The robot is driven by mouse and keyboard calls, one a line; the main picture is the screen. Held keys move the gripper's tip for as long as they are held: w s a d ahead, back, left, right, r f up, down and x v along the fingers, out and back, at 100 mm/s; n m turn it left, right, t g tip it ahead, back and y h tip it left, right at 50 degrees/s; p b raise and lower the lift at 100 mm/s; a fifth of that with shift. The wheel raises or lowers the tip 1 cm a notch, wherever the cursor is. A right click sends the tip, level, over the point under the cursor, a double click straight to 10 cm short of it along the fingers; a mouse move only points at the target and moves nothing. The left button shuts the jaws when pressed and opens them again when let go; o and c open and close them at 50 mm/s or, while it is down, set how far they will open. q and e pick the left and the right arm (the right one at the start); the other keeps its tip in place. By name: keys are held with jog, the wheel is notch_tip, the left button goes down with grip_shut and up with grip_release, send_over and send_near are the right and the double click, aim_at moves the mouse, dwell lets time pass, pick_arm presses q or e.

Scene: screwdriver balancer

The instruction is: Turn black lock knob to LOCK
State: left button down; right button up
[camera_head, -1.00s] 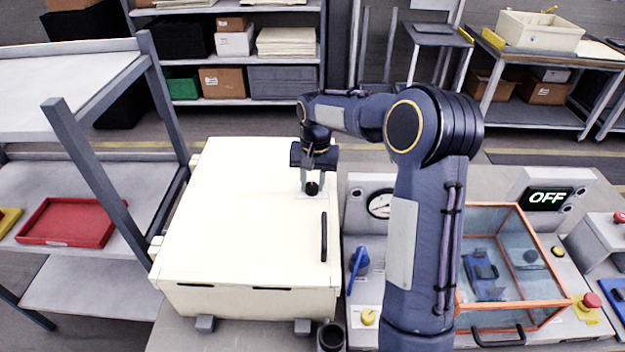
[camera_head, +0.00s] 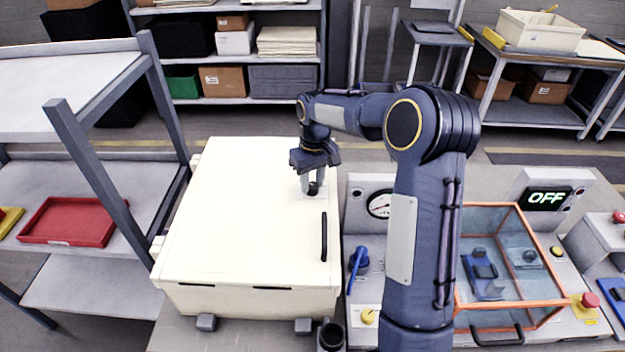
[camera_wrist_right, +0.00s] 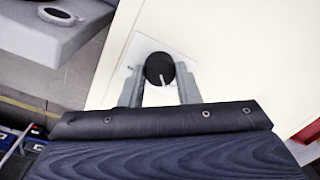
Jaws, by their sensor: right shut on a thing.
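The black lock knob (camera_head: 313,189) sits on a small pale plate (camera_wrist_right: 178,55) on top of the cream cabinet (camera_head: 235,220), near its right edge. In the right wrist view the round knob (camera_wrist_right: 160,68) carries a white pointer line that points toward the gripper. My right gripper (camera_head: 312,186) comes down from above, shut with its two fingers on either side of the knob. The fingers also show in the right wrist view (camera_wrist_right: 160,78). The plate's lettering is too small to read. My left gripper is not in view.
A black handle (camera_head: 324,237) lies on the cabinet lid. To the right stand a gauge (camera_head: 380,204), a blue lever (camera_head: 357,262), an orange-framed clear box (camera_head: 540,318) and a display reading OFF (camera_head: 546,199). A grey shelf with a red tray (camera_head: 68,222) stands at left.

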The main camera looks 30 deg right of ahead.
aim_at(314, 184)
dwell(0.5)
jog(key=o, duration=1)
jog(key=shift+c, duration=0.2)
jog(key=r, duration=0.4)
jog(key=r+b, duration=0.1)
jog(key=r, duration=0.2)
jog(key=shift+d+r, duration=0.2)
jog(key=shift+r, duration=0.2)
